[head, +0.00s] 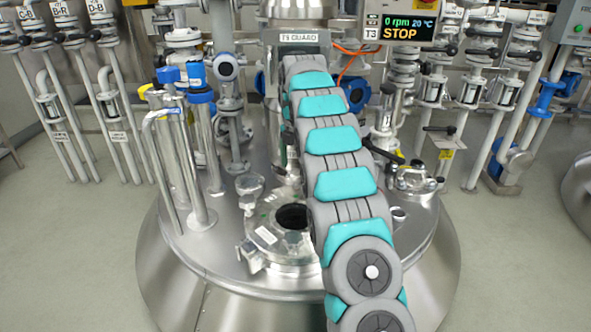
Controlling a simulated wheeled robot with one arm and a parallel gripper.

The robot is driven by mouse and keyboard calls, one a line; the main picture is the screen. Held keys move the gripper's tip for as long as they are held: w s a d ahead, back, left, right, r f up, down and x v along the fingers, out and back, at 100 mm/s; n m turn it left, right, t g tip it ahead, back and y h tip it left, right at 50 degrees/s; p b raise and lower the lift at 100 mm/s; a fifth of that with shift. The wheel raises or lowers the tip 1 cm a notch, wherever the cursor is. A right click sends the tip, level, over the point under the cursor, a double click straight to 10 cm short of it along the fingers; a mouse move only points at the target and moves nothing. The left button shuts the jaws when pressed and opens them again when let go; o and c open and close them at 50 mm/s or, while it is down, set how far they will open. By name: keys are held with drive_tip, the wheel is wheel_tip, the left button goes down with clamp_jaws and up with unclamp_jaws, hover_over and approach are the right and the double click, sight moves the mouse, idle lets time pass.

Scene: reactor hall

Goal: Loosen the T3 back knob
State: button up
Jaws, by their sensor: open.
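The T3 vessel is a round steel reactor (215,275) with a domed top, in the middle of the head view. Its display (405,28) reads T3, 0 rpm, 20 °C and STOP. I cannot make out which part is the back knob; my arm covers much of the vessel top. My arm runs from the lower right up to a steel column labelled as a guard (300,38). My gripper is hidden behind the arm links, so I cannot see its jaws or what they are near.
A round port (268,240) with a dark opening lies left of my arm. Upright pipes with blue caps (196,75) stand farther left. A small fitting with a clamp (415,178) is on the right. Valve racks line the back; the floor (60,250) at left is clear.

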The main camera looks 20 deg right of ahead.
drive_tip(key=shift+r, duration=0.3)
drive_tip(key=shift+s+a+r, duration=0.15)
drive_tip(key=shift+s, duration=0.8)
drive_tip(key=s+a+r+b, duration=0.1)
drive_tip(key=s+a+b, duration=0.1)
drive_tip(key=s, duration=1.2)
drive_tip(key=shift+a, duration=0.4)
drive_tip(key=shift+r, duration=0.1)
